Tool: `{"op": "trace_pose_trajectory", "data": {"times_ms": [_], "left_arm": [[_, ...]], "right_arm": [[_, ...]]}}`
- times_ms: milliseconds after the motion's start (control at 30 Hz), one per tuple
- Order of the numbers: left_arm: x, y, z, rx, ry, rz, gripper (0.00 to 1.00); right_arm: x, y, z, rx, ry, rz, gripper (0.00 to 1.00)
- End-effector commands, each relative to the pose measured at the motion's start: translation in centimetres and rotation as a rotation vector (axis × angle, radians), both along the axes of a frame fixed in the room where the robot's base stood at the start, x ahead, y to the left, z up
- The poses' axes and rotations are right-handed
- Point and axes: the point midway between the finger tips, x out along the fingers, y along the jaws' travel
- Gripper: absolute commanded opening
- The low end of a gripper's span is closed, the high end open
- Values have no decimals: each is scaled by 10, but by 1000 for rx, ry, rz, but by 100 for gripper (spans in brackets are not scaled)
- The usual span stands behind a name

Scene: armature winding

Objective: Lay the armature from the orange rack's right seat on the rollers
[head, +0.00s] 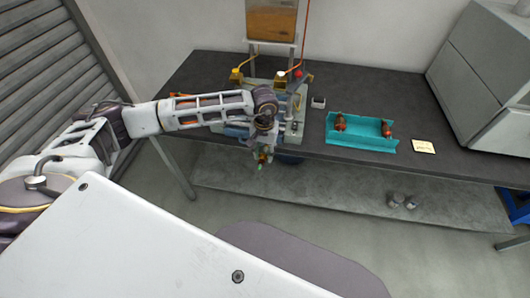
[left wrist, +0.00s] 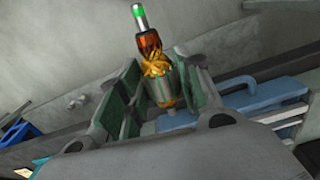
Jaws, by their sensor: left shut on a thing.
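My left gripper (head: 263,150) is shut on an armature, over or just past the front edge of the bench. In the left wrist view the armature (left wrist: 152,58) sticks out between the green-padded fingers (left wrist: 157,95). It has a copper-coloured commutator, yellow windings, a grey core and a green shaft end. In the head view only a little of it shows below the gripper. Orange pieces, perhaps the orange rack (head: 187,96), show behind my left arm; its seats are hidden. The rollers cannot be made out behind the gripper. My right gripper is not in view.
A teal rack (head: 360,149) with two armatures (head: 340,122) (head: 386,129) lies right of the gripper. A machine base (head: 298,112) with a tank (head: 272,20) above stands behind the gripper.

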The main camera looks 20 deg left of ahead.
Motion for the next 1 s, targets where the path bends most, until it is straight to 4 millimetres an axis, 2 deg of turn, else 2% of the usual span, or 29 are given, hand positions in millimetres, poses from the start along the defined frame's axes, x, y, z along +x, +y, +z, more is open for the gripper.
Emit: {"op": "trace_pose_trajectory", "data": {"times_ms": [167, 600, 1000], "left_arm": [[4, 5, 3, 0, -3, 146, 0], [13, 17, 14, -1, -9, 534, 0], [21, 28, 24, -5, -15, 886, 0]], "right_arm": [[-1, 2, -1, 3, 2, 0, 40], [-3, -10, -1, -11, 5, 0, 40], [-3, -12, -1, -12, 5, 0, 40]]}}
